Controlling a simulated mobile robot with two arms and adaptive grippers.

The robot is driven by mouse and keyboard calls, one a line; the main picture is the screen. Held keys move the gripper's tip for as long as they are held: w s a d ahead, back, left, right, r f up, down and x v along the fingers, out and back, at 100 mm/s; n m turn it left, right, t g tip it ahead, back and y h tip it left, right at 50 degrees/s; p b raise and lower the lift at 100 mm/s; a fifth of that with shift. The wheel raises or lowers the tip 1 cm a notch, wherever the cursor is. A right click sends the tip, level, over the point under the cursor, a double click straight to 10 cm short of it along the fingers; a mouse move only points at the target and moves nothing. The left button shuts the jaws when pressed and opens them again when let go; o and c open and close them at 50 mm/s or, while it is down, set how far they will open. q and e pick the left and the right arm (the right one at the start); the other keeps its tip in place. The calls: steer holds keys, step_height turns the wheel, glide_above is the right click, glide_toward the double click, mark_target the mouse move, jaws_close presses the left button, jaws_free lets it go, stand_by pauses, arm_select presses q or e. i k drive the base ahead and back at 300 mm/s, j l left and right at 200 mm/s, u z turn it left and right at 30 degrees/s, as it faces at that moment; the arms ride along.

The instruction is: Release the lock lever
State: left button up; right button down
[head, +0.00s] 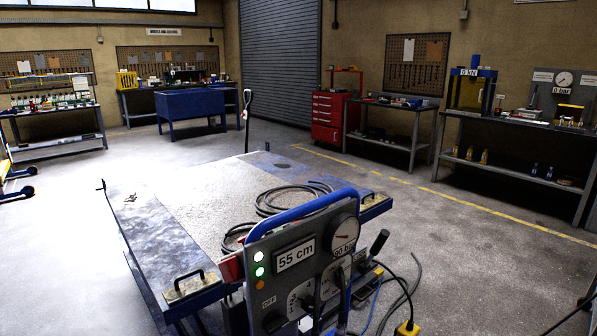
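A control panel (285,290) with a blue hoop handle (300,215) stands at the near end of a low table-like platform (200,205). It carries a "55 cm" display (295,255), a round gauge (345,235), indicator lights and dark switches. A black-handled lever (377,244) sticks up and to the right beside the panel. A tall dark handle (247,115) stands upright beyond the far end of the platform. No label shows which one is the lock lever. Neither of my grippers is in view.
Dark hoses (285,197) lie coiled on the platform, and cables run to the floor by a yellow box (407,328). A red tool cabinet (328,117) and workbenches line the walls. The floor right of the platform is mostly clear.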

mark_target(382, 239)
steer(key=i+l+u, duration=0.15)
steer(key=l, duration=0.2)
steer(key=i+l+u, duration=0.15)
steer(key=l, duration=0.25)
steer(key=i+l+u, duration=0.1)
steer(key=i+l, duration=0.15)
steer(key=l, duration=0.15)
steer(key=i+l+u, duration=0.15)
steer(key=l, duration=0.3)
steer(key=i+l+u, duration=0.15)
steer(key=l, duration=0.25)
steer(key=i+l+u, duration=0.15)
steer(key=l, duration=0.3)
steer(key=l+u, duration=0.15)
steer(key=l, duration=0.3)
